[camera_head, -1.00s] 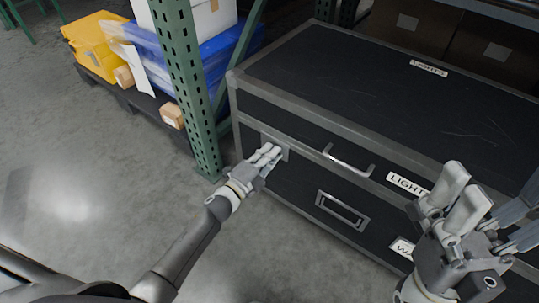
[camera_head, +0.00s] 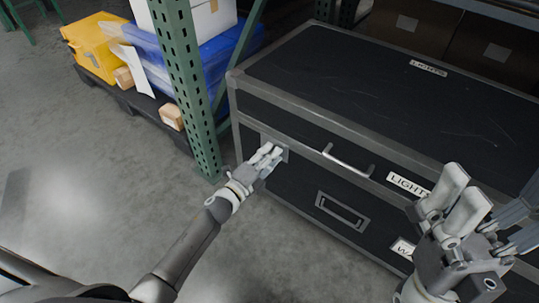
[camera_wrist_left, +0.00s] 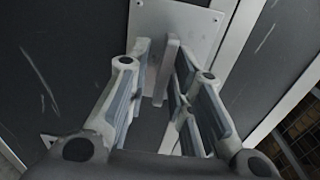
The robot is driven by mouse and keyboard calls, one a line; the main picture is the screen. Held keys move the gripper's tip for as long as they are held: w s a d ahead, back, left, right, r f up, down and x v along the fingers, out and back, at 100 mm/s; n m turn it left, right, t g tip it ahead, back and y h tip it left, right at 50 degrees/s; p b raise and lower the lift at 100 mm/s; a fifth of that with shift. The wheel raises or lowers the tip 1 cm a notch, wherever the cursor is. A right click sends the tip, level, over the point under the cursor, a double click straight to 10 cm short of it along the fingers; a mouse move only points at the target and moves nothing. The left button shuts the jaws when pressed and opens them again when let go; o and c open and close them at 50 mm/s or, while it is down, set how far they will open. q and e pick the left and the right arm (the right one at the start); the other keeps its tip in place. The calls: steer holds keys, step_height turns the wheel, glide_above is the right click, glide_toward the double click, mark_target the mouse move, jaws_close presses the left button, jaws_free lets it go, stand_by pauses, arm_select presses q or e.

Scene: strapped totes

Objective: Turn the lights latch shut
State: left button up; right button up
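The lights case (camera_head: 400,90) is a large black flight case with grey metal edges and a "LIGHTS" label (camera_head: 408,185) on its front. Its latch (camera_wrist_left: 167,65) is a metal plate with a thin upright tab, seen in the left wrist view; in the head view my fingers mostly cover the plate. My left gripper (camera_head: 272,152) is at the latch near the case's left front corner. Its fingers stand on both sides of the tab, with gaps showing, so it looks open around it. My right gripper (camera_head: 492,193) is open and empty before the case's right part.
A green rack post (camera_head: 190,90) stands close left of the case. Boxes and a yellow tote (camera_head: 95,45) lie on a pallet behind. The floor at left is clear.

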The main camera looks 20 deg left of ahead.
arm_select(q)
steer(key=shift+a, duration=0.1)
steer(key=v, duration=1.2)
stand_by(0.4)
